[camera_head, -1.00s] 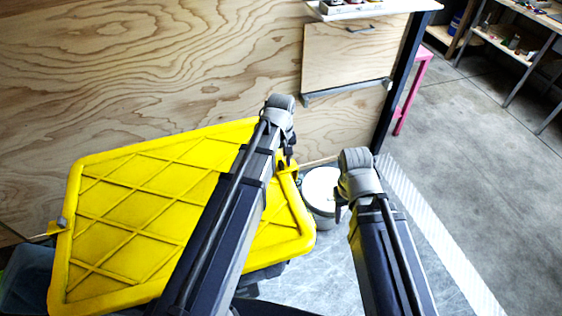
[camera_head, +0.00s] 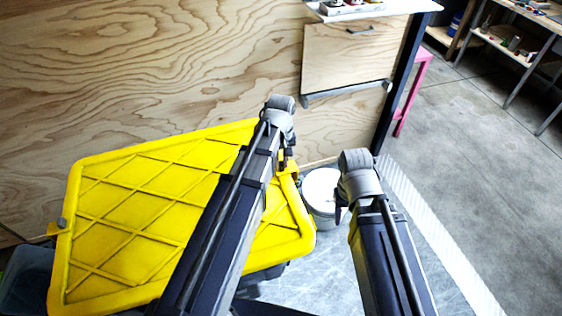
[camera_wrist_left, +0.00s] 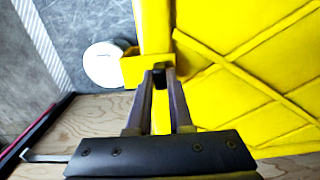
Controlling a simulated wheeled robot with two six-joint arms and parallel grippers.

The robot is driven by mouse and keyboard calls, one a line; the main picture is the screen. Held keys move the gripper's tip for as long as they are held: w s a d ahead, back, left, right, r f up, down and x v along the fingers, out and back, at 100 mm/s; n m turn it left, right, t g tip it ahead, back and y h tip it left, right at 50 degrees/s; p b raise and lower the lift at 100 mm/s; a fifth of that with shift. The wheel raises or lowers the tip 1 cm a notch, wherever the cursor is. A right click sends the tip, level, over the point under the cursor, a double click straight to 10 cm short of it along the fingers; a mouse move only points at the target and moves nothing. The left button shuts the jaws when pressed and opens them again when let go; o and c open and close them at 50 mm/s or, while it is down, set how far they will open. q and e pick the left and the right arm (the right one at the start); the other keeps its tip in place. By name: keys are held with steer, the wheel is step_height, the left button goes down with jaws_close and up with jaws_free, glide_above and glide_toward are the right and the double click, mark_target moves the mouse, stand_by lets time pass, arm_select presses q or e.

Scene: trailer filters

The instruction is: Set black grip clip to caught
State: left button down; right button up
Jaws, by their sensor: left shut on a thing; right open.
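The yellow lidded tote (camera_head: 150,185) fills the left of the head view. My left gripper (camera_head: 287,163) is at the tote's right end, by the far corner of the lid. In the left wrist view, its fingertips (camera_wrist_left: 160,80) are shut on a small black piece, apparently the black grip clip (camera_wrist_left: 158,71). The piece sits beside a yellow tab (camera_wrist_left: 134,67) at the lid's edge. The fingers hide much of it, so I cannot tell its position. My right gripper (camera_head: 341,212) is open and empty, right of the tote near the white bucket.
The white bucket (camera_head: 321,190) stands on the floor just right of the tote, between my two grippers. A plywood wall (camera_head: 160,70) rises close behind the tote. A small grey piece (camera_head: 63,222) sits on the lid's left edge. Open floor (camera_head: 455,170) lies to the right.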

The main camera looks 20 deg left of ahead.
stand_by(0.6)
arm_select(q)
steer(key=shift+s+a, duration=0.8)
steer(key=shift+a, duration=0.3)
steer(key=c, duration=0.8)
jaws_free()
steer(key=shift+w, duration=0.1)
step_height(320, 180, up, 8)
steer(key=p, duration=0.8)
steer(key=shift+f, duration=0.1)
